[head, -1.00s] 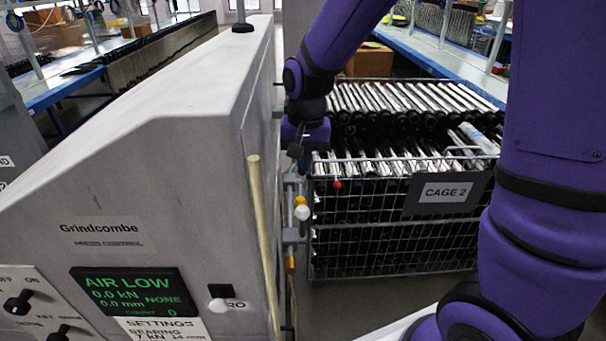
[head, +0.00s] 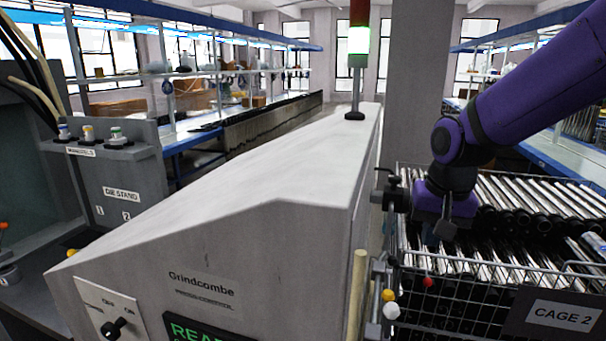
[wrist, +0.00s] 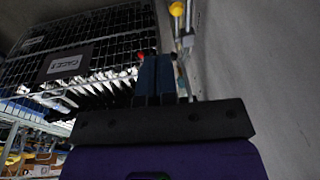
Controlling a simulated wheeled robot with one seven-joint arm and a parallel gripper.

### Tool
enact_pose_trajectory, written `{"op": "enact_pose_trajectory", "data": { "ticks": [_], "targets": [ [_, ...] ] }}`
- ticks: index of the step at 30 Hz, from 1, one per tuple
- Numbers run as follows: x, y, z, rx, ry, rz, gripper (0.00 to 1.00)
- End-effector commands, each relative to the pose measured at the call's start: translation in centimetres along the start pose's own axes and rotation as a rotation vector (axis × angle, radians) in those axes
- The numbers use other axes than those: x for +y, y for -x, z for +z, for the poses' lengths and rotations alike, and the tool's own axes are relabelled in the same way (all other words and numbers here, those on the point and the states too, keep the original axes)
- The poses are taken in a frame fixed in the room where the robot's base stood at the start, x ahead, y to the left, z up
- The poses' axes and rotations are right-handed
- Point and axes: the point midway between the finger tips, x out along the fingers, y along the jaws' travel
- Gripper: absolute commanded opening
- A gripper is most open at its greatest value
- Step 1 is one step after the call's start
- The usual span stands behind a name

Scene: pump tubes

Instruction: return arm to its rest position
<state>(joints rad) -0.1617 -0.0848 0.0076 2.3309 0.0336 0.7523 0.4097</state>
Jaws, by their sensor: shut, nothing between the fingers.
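My purple arm reaches in from the right in the head view. My gripper (head: 444,230) points down beside the right side of the press cabinet, near the left end of the wire cage. In the wrist view its two dark blue fingers (wrist: 155,75) are together with nothing between them. The press cabinet (head: 230,215) is grey-white, with a green-lettered display (head: 200,332) partly cut off at the bottom, reading "READ...". A dark valve-like fitting (head: 391,190) stands just left of my gripper, apart from it.
The wire cage (head: 540,270) labelled "CAGE 2" holds several rows of metal tubes. Yellow (head: 388,295), white (head: 391,311) and red (head: 428,282) knobs sit near its left edge. A die stand (head: 118,190) is at the left.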

Motion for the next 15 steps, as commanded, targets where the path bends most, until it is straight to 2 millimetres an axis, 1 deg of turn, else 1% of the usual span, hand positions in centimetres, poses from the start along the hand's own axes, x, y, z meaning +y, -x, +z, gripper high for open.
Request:
{"op": "enact_pose_trajectory", "data": {
  "ticks": [1, 6, 11, 15],
  "targets": [
    [0.8, 1.5, 0.7, 0.026, 0.014, -0.008, 0.00],
    [3.2, 5.2, 3.1, 0.096, 0.074, -0.021, 0.00],
    [5.3, 8.2, 5.8, 0.164, 0.129, -0.026, 0.00],
    [7.1, 10.2, 8.4, 0.223, 0.178, -0.023, 0.00]
  ]
}}
